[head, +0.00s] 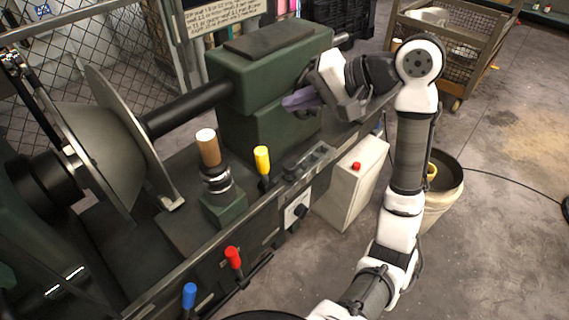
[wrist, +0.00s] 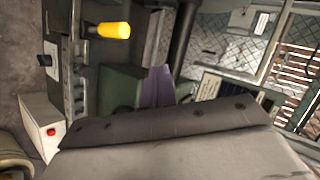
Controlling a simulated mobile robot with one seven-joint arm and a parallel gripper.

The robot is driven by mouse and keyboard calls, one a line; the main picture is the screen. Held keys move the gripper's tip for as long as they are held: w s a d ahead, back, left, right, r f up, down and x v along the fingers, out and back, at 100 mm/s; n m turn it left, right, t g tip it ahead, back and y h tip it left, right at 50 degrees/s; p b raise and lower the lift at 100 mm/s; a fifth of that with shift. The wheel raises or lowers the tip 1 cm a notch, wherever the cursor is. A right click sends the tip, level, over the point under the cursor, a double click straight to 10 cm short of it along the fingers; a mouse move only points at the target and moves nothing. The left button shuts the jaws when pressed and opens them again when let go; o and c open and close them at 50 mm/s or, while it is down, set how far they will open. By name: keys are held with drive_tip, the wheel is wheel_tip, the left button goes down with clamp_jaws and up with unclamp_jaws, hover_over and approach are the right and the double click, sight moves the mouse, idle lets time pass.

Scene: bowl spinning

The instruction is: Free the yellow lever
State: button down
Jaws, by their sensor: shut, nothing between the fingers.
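The yellow lever (head: 262,160) stands upright on the lathe bed in the head view, between the wooden-handled post and the switch panel. It also shows at the top of the wrist view (wrist: 113,30), lying sideways in that picture. My gripper (head: 290,102) is beside the green tailstock block, above and to the right of the lever and apart from it. Its purple fingers also show in the wrist view (wrist: 157,86). They are shut and empty. The lever's base is partly hidden in the head view.
The green tailstock (head: 265,65) stands close to my gripper. A wooden-handled post (head: 208,150) is left of the lever. A red lever (head: 233,257) and a blue lever (head: 189,295) are on the front. A white box with a red button (head: 352,185) and a bucket (head: 440,200) stand right.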

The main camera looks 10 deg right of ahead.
sight(264, 164)
drive_tip(key=s+d+f+m+t+y+b, duration=0.1)
drive_tip(key=s+d+f+t+y, duration=0.15)
drive_tip(key=d+f, duration=0.35)
drive_tip(key=s+d+f+m+t+y+b, duration=0.1)
drive_tip(key=s+d+f+m+t+y, duration=0.2)
drive_tip(key=f, duration=0.5)
drive_tip(key=w+a+n+p, duration=0.1)
drive_tip(key=w+a+p, duration=0.2)
drive_tip(key=a, duration=0.8)
drive_tip(key=shift+w+a+g+h, duration=0.2)
drive_tip(key=shift+w+g+h, duration=0.25)
drive_tip(key=shift+w, duration=0.75)
drive_tip(key=shift+f, duration=0.1)
drive_tip(key=s+a+n, duration=0.1)
drive_tip(key=a+n+h+b, duration=0.1)
drive_tip(key=n, duration=0.1)
drive_tip(key=shift+s+a, duration=0.25)
drive_tip(key=shift+s, duration=0.1)
drive_tip(key=shift+s+a, duration=0.3)
drive_tip(key=shift+a, duration=0.05)
